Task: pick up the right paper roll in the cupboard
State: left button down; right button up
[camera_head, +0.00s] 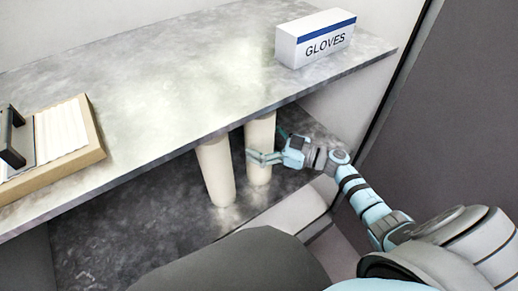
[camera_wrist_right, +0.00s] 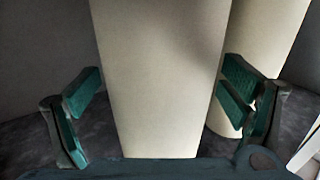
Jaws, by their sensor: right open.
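The right paper roll (camera_head: 259,146) is a cream cylinder standing upright on the lower shelf of the cupboard, its top hidden by the upper board. My right gripper (camera_head: 270,147) reaches in from the right, with its fingers open on either side of this roll. In the right wrist view the roll (camera_wrist_right: 160,80) stands between the two green finger pads, which are not closed on it. The left paper roll (camera_head: 216,170) stands upright just beside it; a second roll shows behind the right-hand finger in the wrist view (camera_wrist_right: 268,38). My left gripper is not in view.
A white GLOVES box (camera_head: 314,40) stands on the upper board (camera_head: 180,80) at the right. A tan tray (camera_head: 62,170) with white sheets and a black object lies at the left. The board's front edge hangs above the rolls. The lower shelf (camera_head: 130,225) is clear to their left.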

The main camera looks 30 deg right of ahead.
jog(key=c, duration=0.5)
jog(key=shift+r, duration=0.1)
jog(key=c, duration=1.5)
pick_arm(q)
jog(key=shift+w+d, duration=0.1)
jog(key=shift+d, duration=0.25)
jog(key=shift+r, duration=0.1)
